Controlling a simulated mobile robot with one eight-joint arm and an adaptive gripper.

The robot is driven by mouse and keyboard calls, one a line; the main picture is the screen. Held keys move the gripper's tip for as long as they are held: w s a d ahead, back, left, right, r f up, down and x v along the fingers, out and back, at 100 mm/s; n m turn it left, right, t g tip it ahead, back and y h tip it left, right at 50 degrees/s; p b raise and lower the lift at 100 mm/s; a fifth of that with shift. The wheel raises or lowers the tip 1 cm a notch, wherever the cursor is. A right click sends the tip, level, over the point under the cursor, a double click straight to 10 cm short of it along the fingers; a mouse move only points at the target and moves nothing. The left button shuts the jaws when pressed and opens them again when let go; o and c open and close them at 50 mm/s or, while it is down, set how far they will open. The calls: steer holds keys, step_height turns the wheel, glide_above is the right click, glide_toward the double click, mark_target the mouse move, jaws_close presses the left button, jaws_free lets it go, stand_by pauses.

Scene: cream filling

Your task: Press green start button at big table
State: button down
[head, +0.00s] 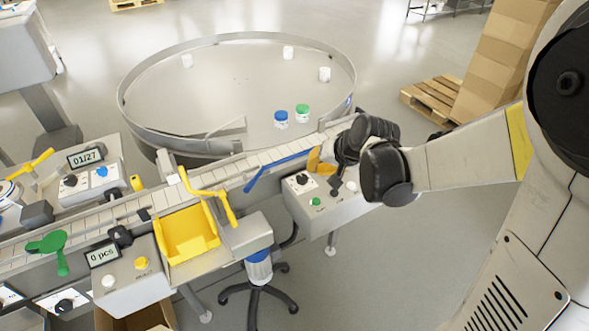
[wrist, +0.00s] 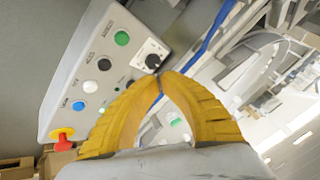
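The big round table (head: 225,85) with a raised metal rim fills the upper middle of the head view. A grey control box (head: 335,212) stands at its near right side, with a green button (head: 316,201) on top. In the wrist view, the green button (wrist: 122,38) sits on the panel at upper left, beside a black knob on a white plate (wrist: 152,61). My gripper (head: 313,160) is above the back edge of the box. Its yellow fingers (wrist: 161,77) meet at the tips with nothing seen between them. The tips are apart from the green button, pointing near the knob.
The same panel has black (wrist: 104,64), white (wrist: 90,86) and blue (wrist: 78,105) buttons and a red emergency stop (wrist: 62,138). A conveyor (head: 265,160) with a blue rail (head: 275,170) runs behind the box.

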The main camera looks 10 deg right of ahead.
mark_target(316, 202)
steer(key=shift+w+a+f, duration=0.15)
steer(key=shift+a+f, duration=0.05)
steer(key=shift+f, duration=0.15)
steer(key=shift+d, duration=0.1)
steer(key=shift+f, duration=0.15)
step_height(316, 202, down, 8)
steer(key=b, duration=0.7)
steer(key=shift+f, duration=0.25)
stand_by(0.9)
steer(key=shift+f+b, duration=0.4)
steer(key=shift+b, duration=0.15)
